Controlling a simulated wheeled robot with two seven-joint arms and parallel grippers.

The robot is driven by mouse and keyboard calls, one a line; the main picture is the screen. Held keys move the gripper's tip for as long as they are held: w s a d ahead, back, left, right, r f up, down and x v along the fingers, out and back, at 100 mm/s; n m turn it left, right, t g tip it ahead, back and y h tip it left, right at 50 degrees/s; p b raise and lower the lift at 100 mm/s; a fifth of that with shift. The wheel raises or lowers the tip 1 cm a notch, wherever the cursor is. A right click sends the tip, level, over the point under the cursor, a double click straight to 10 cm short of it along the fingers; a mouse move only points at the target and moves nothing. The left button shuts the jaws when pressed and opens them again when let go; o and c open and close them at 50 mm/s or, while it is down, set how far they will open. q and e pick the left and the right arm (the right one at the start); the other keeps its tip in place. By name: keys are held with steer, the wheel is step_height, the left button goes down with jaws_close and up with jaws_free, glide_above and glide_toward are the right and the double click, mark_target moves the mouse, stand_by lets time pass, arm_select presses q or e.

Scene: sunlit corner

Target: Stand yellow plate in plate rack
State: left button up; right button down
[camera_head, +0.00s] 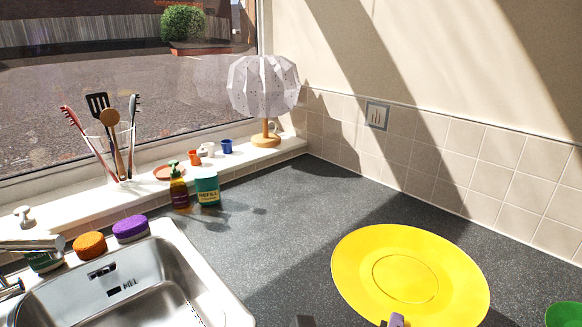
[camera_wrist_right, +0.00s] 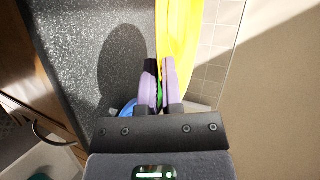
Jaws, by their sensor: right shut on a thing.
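The yellow plate (camera_head: 375,260) is large and round and shows almost full face in the head view, above the dark worktop. In the right wrist view the plate (camera_wrist_right: 181,40) shows nearly edge-on, running up from the fingertips. My right gripper (camera_wrist_right: 160,75) has purple finger pads and is shut on the plate's rim. In the head view only a bit of my right gripper (camera_head: 396,319) shows, at the plate's near edge. I cannot make out a plate rack in either view.
A metal sink (camera_head: 130,285) lies at the lower left. A green thing (camera_head: 564,315) is cut off at the lower right. The worktop (camera_head: 285,225) between sink and plate is mostly clear.

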mark_target(415, 319)
steer(key=shift+a, duration=0.1)
steer(key=w+d+f+m+g+h, duration=0.1)
steer(key=d+m, duration=0.1)
steer(key=w+d+f+m+g+h+p, duration=0.1)
steer(key=w+d+f+m+g+h, duration=0.1)
steer(key=w+d+f+m+g+h+p, duration=0.1)
steer(key=m+g+h, duration=0.1)
steer(key=shift+w+d+f, duration=0.25)
steer(key=shift+d+f, duration=0.1)
steer(key=shift+d, duration=0.05)
steer(key=shift+d+f+m+g+h, duration=0.2)
steer(key=shift+f+m+g+h, duration=0.15)
steer(key=shift+m, duration=0.15)
